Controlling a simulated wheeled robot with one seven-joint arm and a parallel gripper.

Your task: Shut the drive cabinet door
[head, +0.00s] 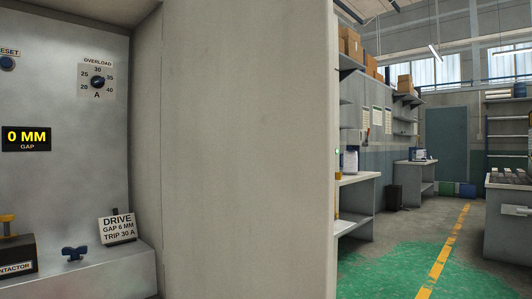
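The drive cabinet interior (65,165) shows at the left of the head view, uncovered. A large plain grey panel (245,150) fills the middle of the view, just right of the cabinet opening. It looks like the drive cabinet door standing open, with a vertical seam along its left side. No handle shows on it, and its top and bottom run out of view. My gripper is not in view.
Inside the cabinet are an overload dial (97,82), a "0 MM" gap display (26,139), a contactor (16,254), a blue wing-shaped knob (75,254) and a drive card (117,228). Right of the panel, green floor (400,272) is open, with workbenches beyond.

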